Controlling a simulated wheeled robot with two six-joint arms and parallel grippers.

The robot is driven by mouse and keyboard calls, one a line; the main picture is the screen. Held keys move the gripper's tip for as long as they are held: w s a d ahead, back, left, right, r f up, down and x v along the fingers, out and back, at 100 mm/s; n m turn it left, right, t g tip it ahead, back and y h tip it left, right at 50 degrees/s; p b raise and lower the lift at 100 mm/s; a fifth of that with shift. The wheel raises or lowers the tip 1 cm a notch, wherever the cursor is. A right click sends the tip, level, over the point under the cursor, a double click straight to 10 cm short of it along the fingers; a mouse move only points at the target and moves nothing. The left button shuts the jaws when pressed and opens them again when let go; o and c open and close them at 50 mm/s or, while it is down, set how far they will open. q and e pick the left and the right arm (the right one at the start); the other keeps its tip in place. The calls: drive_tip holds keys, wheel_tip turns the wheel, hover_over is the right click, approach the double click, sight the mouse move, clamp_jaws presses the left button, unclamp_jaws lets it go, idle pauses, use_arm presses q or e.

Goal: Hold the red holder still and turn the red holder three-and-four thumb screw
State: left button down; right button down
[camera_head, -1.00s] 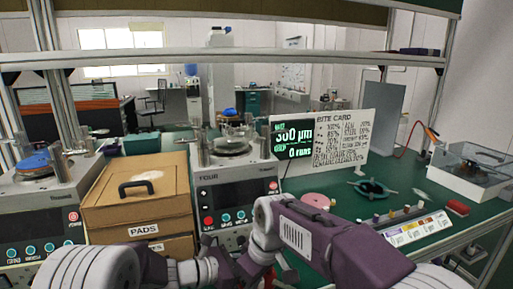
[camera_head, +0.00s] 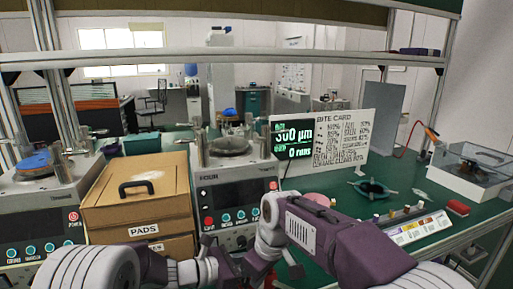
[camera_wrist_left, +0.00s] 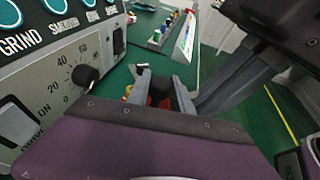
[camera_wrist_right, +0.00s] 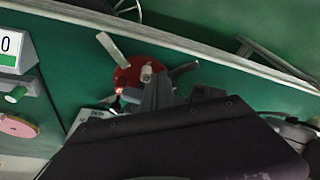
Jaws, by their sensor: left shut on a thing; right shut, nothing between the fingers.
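The red holder (camera_wrist_right: 126,77) shows in the right wrist view as a round red piece on the green bench, with a pale post standing on it. In the left wrist view my left gripper (camera_wrist_left: 162,88) is shut on the holder, whose dark red side (camera_wrist_left: 158,84) shows between the fingers. In the right wrist view my right gripper (camera_wrist_right: 160,90) is shut and empty, close over the holder's near side. I cannot tell whether it touches a thumb screw. The screw numbers are not readable.
The machine marked FOUR (camera_head: 236,190) and the PADS box (camera_head: 138,205) stand behind my arms. A knob (camera_wrist_left: 86,78) on a machine front is close left of my left gripper.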

drive_tip(key=shift+s+d, duration=0.1)
drive_tip(key=shift+d, duration=0.1)
wheel_tip(320, 180, up, 6)
drive_tip(key=shift+f, duration=0.1)
idle(0.3)
drive_tip(key=shift+s+a+f+t+y, duration=0.25)
drive_tip(key=shift+s+f+t+y, duration=0.1)
drive_tip(key=shift+f, duration=0.7)
drive_tip(key=shift+s+a+f+t+y, duration=0.3)
drive_tip(key=shift+f+y, duration=0.1)
drive_tip(key=shift+f, duration=0.6)
drive_tip(key=shift+s+a+f+t+y, duration=0.25)
drive_tip(key=shift+s+f+y, duration=0.1)
drive_tip(key=shift+f, duration=0.7)
drive_tip(key=shift+w, duration=0.25)
drive_tip(key=shift+w, duration=0.1)
